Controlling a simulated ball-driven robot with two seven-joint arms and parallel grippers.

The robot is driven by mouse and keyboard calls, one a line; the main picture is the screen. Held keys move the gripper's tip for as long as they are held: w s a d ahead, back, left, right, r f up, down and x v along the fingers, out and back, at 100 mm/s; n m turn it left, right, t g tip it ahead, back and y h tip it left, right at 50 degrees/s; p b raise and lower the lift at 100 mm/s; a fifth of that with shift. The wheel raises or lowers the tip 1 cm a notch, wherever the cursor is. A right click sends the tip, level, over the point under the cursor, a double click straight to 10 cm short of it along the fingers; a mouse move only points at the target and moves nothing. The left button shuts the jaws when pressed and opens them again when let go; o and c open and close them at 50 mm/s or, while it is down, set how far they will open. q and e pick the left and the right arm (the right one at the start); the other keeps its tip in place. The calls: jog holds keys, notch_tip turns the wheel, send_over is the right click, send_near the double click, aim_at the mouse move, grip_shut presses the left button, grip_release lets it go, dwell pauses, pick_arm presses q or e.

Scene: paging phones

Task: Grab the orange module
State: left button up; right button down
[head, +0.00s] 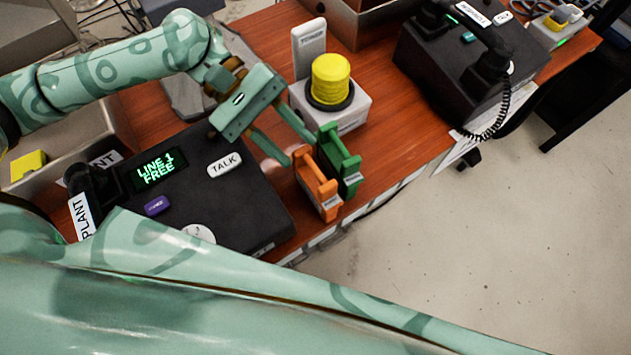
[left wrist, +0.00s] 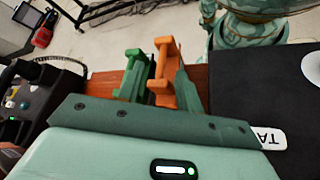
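The orange module (head: 318,187) stands at the near edge of the wooden desk, with the green module (head: 340,160) close beside it. My left gripper (head: 300,152) is open, its fingers apart and reaching down at the modules' desk-facing side. In the left wrist view the orange module (left wrist: 165,68) is close to the right finger, and the green module (left wrist: 133,76) is to its left. I cannot tell whether the fingers touch either module. My right gripper is not in view.
A black talk console (head: 225,205) reading "LINE 1 FREE" lies left of the modules. A yellow knob (head: 331,78) on a white box stands behind them. A second black phone unit (head: 450,70) with a coiled cord is at the back right. Floor lies beyond the desk edge.

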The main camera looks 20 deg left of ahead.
aim_at(310, 165)
pick_arm(q)
jog(key=x, duration=0.3)
jog(key=shift+a+f+b, duration=0.15)
jog(key=shift+f+b, duration=0.1)
jog(key=shift+b, duration=0.15)
jog(key=shift+s+d, duration=0.15)
jog(key=shift+d, duration=0.15)
grip_shut()
dwell(0.7)
